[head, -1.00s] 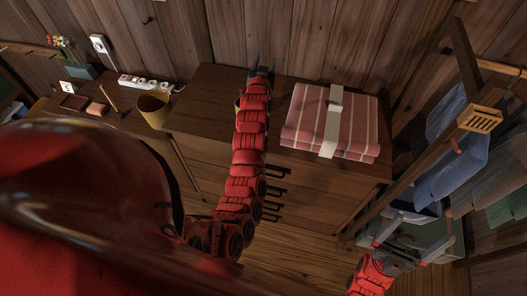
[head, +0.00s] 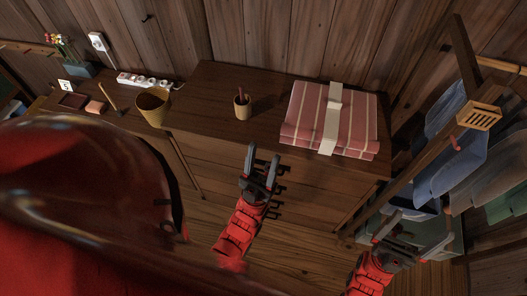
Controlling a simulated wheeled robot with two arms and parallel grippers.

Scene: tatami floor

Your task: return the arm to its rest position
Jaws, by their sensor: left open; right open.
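My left gripper (head: 264,160) is open and empty, in front of the wooden cabinet (head: 226,90). It is below the cabinet top in the picture, over the drawer front with dark handles. My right gripper (head: 419,228) is open and empty at the lower right, in front of a grey-green box (head: 447,240) under the clothes rack. A small tan cup (head: 243,108) with reddish sticks in it stands upright on the cabinet top, apart from my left gripper.
A folded pink striped cloth (head: 304,120) with a white band lies on the cabinet top. A yellow-brown bin (head: 152,108), a power strip (head: 146,81) and flowers stand left. Clothes hang on the rack (head: 470,60) at right. Floor (head: 300,262) between my arms is clear.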

